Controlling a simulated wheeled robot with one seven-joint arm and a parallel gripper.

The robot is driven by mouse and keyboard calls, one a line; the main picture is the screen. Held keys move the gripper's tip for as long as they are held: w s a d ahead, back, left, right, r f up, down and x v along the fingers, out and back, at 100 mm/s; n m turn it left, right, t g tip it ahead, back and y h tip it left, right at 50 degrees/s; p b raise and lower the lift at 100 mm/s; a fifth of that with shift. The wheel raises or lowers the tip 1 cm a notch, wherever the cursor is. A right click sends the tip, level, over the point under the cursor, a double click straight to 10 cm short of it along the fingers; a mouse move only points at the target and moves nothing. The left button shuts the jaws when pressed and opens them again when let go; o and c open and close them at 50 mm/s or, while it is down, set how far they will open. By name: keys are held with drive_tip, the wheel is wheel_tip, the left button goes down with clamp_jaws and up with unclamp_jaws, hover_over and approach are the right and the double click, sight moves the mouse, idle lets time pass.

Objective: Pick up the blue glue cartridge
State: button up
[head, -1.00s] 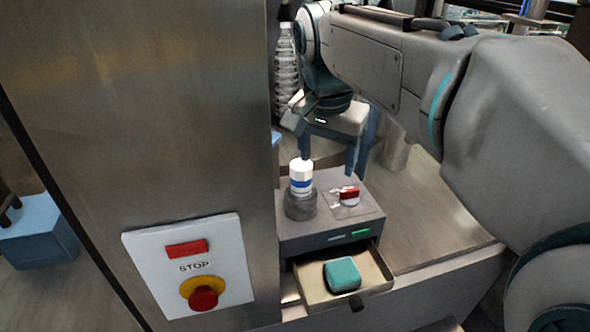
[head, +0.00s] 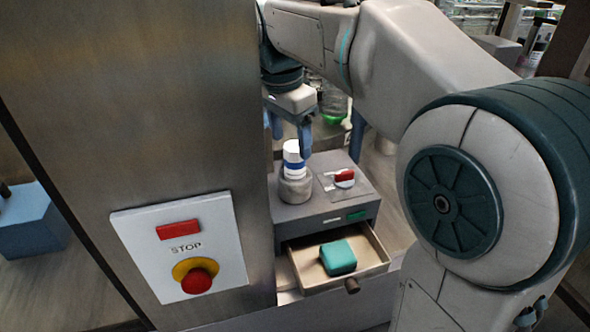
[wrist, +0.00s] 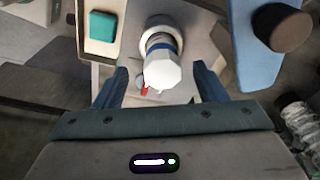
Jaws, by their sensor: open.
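The glue cartridge (head: 293,160) is white with a blue band and stands upright in a round grey holder (head: 294,190) on top of a grey unit. In the wrist view the cartridge (wrist: 161,68) is seen from above, its white cap toward the camera. My gripper (head: 288,125) is open above the cartridge in the head view. In the wrist view my gripper (wrist: 158,84) has one blue finger on each side of the cartridge. I cannot tell whether either finger touches it.
A red-and-white knob (head: 344,178) sits right of the holder. Below, an open drawer (head: 376,262) holds a teal block (head: 338,257). A steel panel (head: 130,120) with a red stop button (head: 196,281) stands close on the left.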

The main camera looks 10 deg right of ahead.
sight(296, 158)
drive_tip(key=f, duration=0.1)
drive_tip(key=d+f, duration=0.1)
drive_tip(key=f, duration=0.1)
drive_tip(key=w+f+p, duration=0.1)
drive_tip(key=f, duration=0.1)
drive_tip(key=shift+d+f, duration=0.15)
drive_tip(key=shift+f, duration=0.5)
drive_tip(key=c, duration=1.2)
drive_tip(key=shift+r, duration=0.15)
